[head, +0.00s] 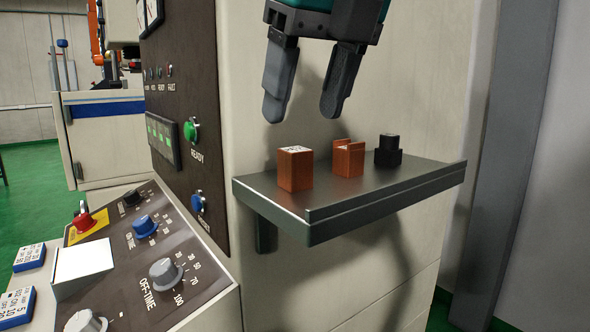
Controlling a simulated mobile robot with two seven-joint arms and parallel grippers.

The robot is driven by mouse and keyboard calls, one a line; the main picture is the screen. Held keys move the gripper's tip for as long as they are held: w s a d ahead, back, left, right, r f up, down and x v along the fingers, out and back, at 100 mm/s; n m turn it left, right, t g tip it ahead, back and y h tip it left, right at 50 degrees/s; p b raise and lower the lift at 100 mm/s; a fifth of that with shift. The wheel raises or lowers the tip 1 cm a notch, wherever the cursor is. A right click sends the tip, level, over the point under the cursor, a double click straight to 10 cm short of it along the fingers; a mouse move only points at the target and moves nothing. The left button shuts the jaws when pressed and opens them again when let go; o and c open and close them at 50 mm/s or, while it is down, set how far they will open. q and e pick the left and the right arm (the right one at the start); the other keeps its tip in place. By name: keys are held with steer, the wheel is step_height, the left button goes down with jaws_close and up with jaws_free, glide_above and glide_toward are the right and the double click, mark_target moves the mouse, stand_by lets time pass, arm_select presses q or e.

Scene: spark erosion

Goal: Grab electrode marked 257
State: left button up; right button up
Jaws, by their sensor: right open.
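A small dark shelf (270,197) on the machine's side holds three electrodes in a row. The left one is a copper-coloured block (295,172) with a pale marking on its top that I cannot read. The middle one is a copper-coloured block with a step or slot in its top (348,160). The right one is a black stepped block (388,152). My right gripper (304,113) is open and empty, fingers pointing down, above and behind the two copper blocks and apart from them. My left gripper is not in view.
A control panel with knobs (165,272) and a red switch (83,220) slopes at lower left. A dark upright panel with a green button (191,131) stands left of the shelf. A grey post (510,150) rises at right.

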mark_target(296, 150)
steer(key=x, duration=0.7)
steer(key=shift+f, duration=0.35)
steer(key=shift+d, duration=0.1)
steer(key=shift+r, duration=0.1)
jaws_close()
